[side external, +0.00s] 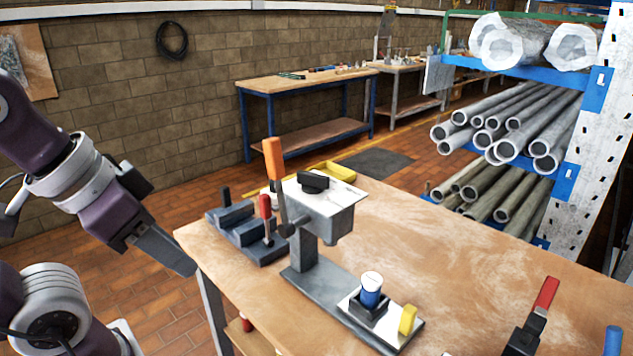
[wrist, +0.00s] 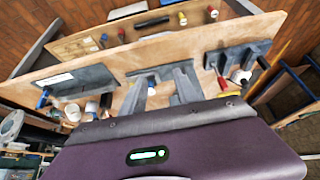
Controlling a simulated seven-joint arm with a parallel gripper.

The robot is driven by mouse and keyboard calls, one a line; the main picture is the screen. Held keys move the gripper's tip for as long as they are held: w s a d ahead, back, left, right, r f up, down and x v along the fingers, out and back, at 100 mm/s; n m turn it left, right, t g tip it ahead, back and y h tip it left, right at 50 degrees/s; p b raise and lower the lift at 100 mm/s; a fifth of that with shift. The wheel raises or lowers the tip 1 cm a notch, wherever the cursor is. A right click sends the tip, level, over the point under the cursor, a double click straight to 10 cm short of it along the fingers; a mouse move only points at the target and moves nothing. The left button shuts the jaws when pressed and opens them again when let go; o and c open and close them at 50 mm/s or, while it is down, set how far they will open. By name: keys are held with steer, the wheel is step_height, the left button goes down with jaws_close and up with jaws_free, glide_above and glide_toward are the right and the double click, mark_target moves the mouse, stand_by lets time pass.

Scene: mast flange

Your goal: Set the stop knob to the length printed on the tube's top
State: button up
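A blue tube (side external: 371,295) with a white top stands upright in a dark holder on the fixture's base. Any print on its top is too small to read. A yellow knob (side external: 407,319) is just right of the tube. A black knob (side external: 313,181) sits on the white plate (side external: 343,198) on the fixture's head. I cannot tell which knob is the stop knob. The fixture's lever with an orange grip (side external: 274,160) stands up. My gripper (side external: 185,265) hangs left of the bench, apart from everything.
A dark rack (side external: 240,228) with a red-handled tool (side external: 266,212) stands left of the fixture. A yellow tray (side external: 335,170) lies behind. A red-handled clamp (side external: 545,297) and a blue cylinder (side external: 613,340) are at the right. The bench (side external: 440,240) between is clear.

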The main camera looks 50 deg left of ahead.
steer(key=shift+c, duration=0.2)
steer(key=w+a+f+m+g+y, duration=0.2)
steer(key=w+a+m+y, duration=0.4)
steer(key=w+a+m, duration=1.2)
step_height(320, 180, up, 6)
steer(key=n+g+h, duration=0.4)
steer(key=n+h, duration=0.1)
steer(key=h, duration=0.1)
glide_above(313, 173)
steer(key=shift+a+r, duration=0.15)
steer(key=shift+a, duration=0.15)
steer(key=shift+d+m, duration=0.25)
steer(key=shift+m, duration=0.05)
step_height(313, 173, down, 7)
steer(key=shift+r, duration=0.1)
jaws_close()
